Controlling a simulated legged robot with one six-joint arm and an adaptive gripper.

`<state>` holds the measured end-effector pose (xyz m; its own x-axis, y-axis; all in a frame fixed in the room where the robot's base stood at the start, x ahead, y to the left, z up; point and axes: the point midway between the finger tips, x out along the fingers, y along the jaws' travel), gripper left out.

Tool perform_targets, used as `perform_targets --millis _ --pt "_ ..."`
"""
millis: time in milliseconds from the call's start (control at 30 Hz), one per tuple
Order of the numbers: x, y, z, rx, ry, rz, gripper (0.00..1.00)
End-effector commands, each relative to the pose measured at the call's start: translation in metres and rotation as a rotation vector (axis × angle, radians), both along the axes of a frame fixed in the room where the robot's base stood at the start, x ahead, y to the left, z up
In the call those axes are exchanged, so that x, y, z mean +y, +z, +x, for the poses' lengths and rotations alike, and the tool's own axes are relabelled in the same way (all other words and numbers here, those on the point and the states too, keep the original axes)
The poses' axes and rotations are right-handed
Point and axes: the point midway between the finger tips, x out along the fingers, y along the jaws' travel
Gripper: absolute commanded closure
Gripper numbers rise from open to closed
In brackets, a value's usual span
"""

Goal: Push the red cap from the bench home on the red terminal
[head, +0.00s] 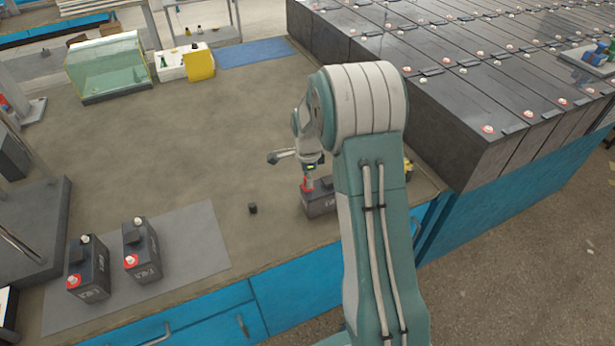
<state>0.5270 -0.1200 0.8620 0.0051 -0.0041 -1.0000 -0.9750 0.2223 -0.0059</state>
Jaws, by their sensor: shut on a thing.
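My gripper (308,181) points down over a dark battery (320,205) on the bench near its front edge. It is shut on the red cap (305,187), which shows as a small red patch at the fingertips. The cap is at the left end of the battery's top. I cannot tell whether it sits fully down on the terminal. The red terminal is hidden under the cap and fingers. My arm hides the right part of this battery.
A small black block (252,209) lies left of the battery. Two dark batteries (88,270) (142,250) stand on a grey mat (205,235). Rows of large batteries (455,110) stand at the right. A clear box (104,68) is at the back left. The middle bench is clear.

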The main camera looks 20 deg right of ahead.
Motion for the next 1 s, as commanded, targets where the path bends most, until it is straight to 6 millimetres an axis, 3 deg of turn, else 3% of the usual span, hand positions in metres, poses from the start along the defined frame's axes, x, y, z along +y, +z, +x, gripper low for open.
perform_targets --millis 1000 --pt "0.0000 -0.0063 0.0000 0.000 0.000 0.000 0.83"
